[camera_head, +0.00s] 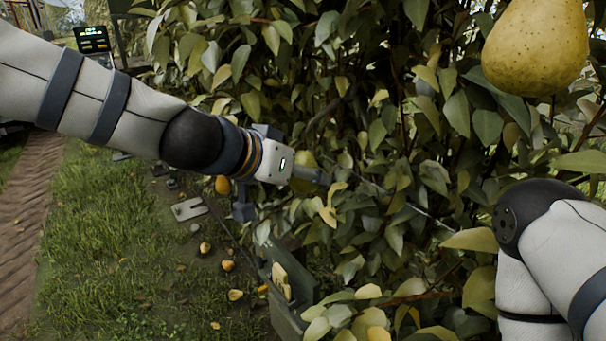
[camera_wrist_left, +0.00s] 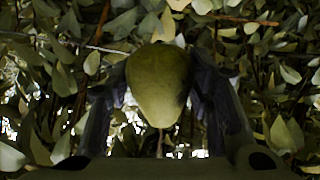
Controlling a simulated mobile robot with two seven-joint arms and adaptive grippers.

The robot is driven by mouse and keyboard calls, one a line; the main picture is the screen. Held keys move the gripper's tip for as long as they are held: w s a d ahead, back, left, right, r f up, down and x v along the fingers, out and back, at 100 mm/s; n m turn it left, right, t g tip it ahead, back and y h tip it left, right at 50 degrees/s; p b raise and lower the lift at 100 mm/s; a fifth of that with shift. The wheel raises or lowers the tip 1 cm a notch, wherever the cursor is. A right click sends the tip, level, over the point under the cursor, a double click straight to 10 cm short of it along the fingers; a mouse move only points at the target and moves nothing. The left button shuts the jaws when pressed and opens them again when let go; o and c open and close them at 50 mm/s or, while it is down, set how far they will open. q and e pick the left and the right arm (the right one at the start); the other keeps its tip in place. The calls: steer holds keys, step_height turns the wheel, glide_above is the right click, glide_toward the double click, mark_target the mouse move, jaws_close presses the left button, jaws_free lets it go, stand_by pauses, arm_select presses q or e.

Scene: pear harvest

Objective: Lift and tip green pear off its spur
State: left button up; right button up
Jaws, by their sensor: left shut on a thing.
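The green pear (camera_wrist_left: 158,85) fills the middle of the left wrist view, between the two dark fingers of my left gripper (camera_wrist_left: 160,100), which are shut on it. In the head view the gripper (camera_head: 310,174) reaches into the foliage from the left. The pear (camera_head: 303,160) shows only in part there, behind the fingers and among leaves. Leaves crowd around its upper end in the wrist view, so I cannot tell whether it is still joined to its spur. My right arm shows at the lower right, but its gripper is out of the frame.
A large yellow pear (camera_head: 535,45) hangs close at the upper right. Another yellow pear (camera_head: 222,185) shows below my left wrist. Fallen fruit (camera_head: 228,265) lies on the grass. A grey-green container (camera_head: 287,318) stands below the leaves. A thin wire (camera_head: 420,212) crosses the foliage.

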arm_select(q)
steer(key=shift+f, duration=0.15)
steer(key=shift+s, duration=0.1)
steer(key=shift+s+r+g, duration=0.15)
steer(key=shift+r+g, duration=0.05)
steer(key=shift+g, duration=0.2)
steer(key=shift+s+n+g, duration=0.25)
steer(key=shift+n+g, duration=0.05)
steer(key=shift+g, duration=0.1)
steer(key=shift+s+r+n+g, duration=0.3)
steer(key=shift+s+g, duration=0.1)
steer(key=shift+g, duration=0.3)
steer(key=shift+s+r+n+g+y, duration=0.3)
steer(key=shift+s+g+y, duration=0.1)
steer(key=shift+g, duration=0.3)
